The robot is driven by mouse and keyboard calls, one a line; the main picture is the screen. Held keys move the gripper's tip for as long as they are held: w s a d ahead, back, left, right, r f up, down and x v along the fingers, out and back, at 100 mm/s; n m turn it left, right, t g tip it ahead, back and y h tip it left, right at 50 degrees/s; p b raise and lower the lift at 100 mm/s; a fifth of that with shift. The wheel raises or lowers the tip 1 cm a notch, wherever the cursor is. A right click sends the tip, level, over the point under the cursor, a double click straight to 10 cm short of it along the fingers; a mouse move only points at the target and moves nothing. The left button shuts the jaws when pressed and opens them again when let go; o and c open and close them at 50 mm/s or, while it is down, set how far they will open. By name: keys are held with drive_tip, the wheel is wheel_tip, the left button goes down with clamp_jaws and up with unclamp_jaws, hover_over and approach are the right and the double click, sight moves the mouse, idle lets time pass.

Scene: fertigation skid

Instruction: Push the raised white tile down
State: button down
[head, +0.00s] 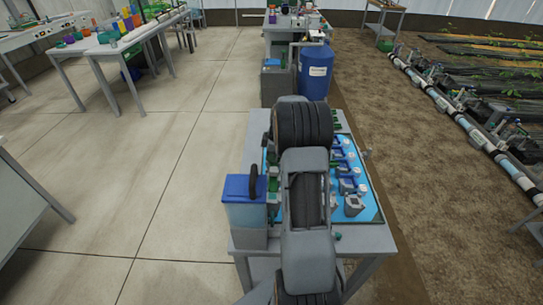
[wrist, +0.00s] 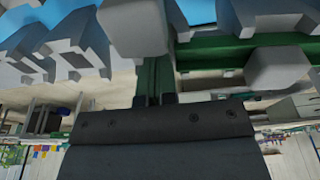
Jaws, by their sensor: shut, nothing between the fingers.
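In the wrist view, the dark body of my gripper (wrist: 155,98) fills the lower middle, and its jaws are shut with nothing between them. A pale, white-grey block (wrist: 135,28) stands just beyond the jaws, near the top of the view. A second pale block (wrist: 278,68) sits to the right by a green bar. I cannot tell which of these is the raised white tile, or whether my gripper touches either. In the head view, my arm hides the gripper and the middle of the blue-topped skid bench (head: 365,190).
Grey and white fittings (head: 354,205) line the bench's right side. A blue-lidded box (head: 244,190) stands at its left edge. A blue barrel (head: 314,72) stands behind the bench.

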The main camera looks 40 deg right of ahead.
wheel_tip(320, 180, up, 8)
drive_tip(key=p, duration=0.4)
idle(0.4)
idle(0.4)
